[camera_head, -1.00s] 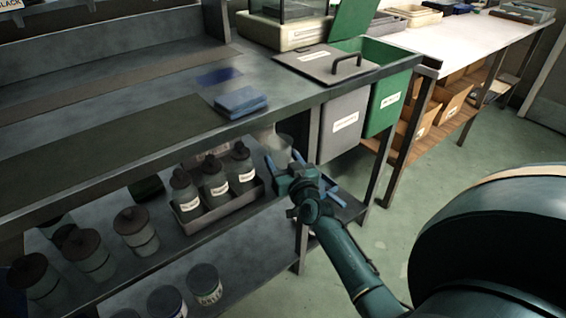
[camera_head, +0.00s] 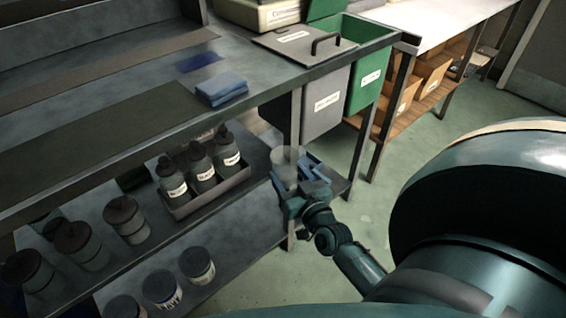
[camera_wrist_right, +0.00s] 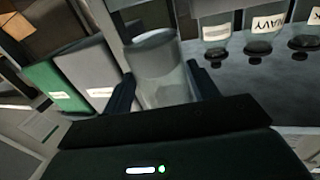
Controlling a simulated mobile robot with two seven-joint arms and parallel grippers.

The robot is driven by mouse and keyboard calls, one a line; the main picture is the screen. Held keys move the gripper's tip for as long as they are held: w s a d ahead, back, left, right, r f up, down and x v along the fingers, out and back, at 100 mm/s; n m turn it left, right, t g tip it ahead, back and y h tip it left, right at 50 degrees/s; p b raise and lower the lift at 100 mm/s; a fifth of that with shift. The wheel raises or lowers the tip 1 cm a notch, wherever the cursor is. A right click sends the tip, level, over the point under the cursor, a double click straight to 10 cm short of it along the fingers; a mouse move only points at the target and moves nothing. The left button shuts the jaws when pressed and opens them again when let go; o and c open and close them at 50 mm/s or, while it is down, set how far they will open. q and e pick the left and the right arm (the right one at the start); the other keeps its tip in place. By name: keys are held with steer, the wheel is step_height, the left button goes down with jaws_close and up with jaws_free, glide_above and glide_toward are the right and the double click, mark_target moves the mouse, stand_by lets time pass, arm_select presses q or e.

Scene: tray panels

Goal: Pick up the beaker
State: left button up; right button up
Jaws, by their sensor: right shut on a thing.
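The beaker (camera_head: 286,165) is a clear, pale glass cylinder. My right gripper (camera_head: 288,182) is shut on it and holds it upright at the right end of the lower shelf, apart from the bottles. In the right wrist view the beaker (camera_wrist_right: 160,72) stands between the two dark fingers of the right gripper (camera_wrist_right: 168,92), and its lower part is partly hidden by the gripper body. My left gripper is not in view.
A tray (camera_head: 205,196) with several labelled dark bottles stands left of the gripper on the shelf. The bench top's edge (camera_head: 250,105) overhangs it. Grey (camera_head: 325,112) and green (camera_head: 366,80) bins hang behind. Lidded jars (camera_head: 125,218) stand at left. The floor at right is clear.

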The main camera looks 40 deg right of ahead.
mark_target(291, 178)
steer(key=shift+s+a, duration=0.2)
steer(key=shift+s, duration=0.9)
steer(key=shift+s+a, duration=0.2)
steer(key=shift+s, duration=0.9)
